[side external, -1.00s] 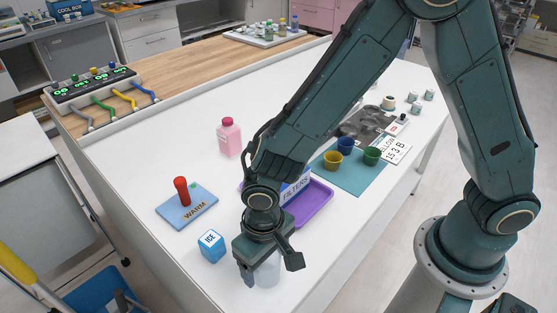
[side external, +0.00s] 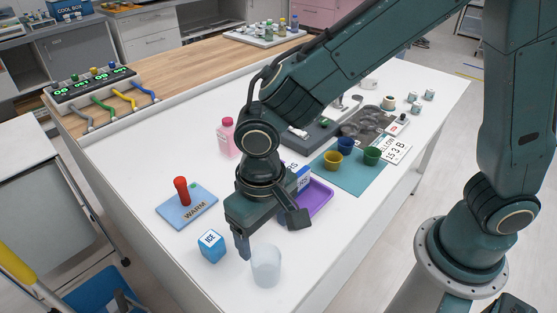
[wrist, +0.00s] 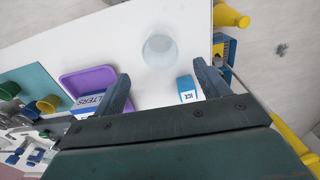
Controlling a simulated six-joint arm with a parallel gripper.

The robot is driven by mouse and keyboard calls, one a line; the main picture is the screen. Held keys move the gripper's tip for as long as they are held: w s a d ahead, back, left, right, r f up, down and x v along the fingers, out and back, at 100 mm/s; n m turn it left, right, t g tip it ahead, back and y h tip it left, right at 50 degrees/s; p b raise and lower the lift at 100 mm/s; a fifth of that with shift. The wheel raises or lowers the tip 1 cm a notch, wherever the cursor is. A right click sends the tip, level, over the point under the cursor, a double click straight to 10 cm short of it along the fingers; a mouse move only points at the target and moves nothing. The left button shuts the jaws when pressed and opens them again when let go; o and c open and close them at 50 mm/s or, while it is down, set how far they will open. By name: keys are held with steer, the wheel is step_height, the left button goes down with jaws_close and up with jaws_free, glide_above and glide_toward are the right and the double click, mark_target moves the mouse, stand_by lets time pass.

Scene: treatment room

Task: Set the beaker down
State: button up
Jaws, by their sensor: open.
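The beaker (side external: 266,267) is a clear, pale cup standing upright on the white table near its front edge. In the wrist view the beaker (wrist: 160,50) shows beyond the fingertips, apart from them and between their lines. My gripper (side external: 268,238) is open and empty, above and a little behind the beaker in the side view. Its two fingers show spread wide in the wrist view (wrist: 163,80). One finger is partly hidden behind the gripper body in the side view.
A blue ICE box (side external: 211,247) stands just left of the beaker. The WARM pad (side external: 187,207) with a red handle lies farther left. A purple tray (side external: 312,199) with a FILTERS box is behind my gripper. A pink bottle (side external: 227,138) stands farther back.

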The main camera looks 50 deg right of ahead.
stand_by(0.5)
steer(key=s+d+r+t, duration=0.2)
steer(key=d+r, duration=0.5)
steer(key=d, duration=0.2)
steer(key=s+d+r+t, duration=0.2)
steer(key=d+r, duration=0.5)
steer(key=d, duration=0.3)
steer(key=s+d+r+t, duration=0.1)
steer(key=s+d+r, duration=0.1)
steer(key=s+d, duration=0.3)
steer(key=shift+s+t, duration=0.3)
steer(key=shift+s, duration=0.55)
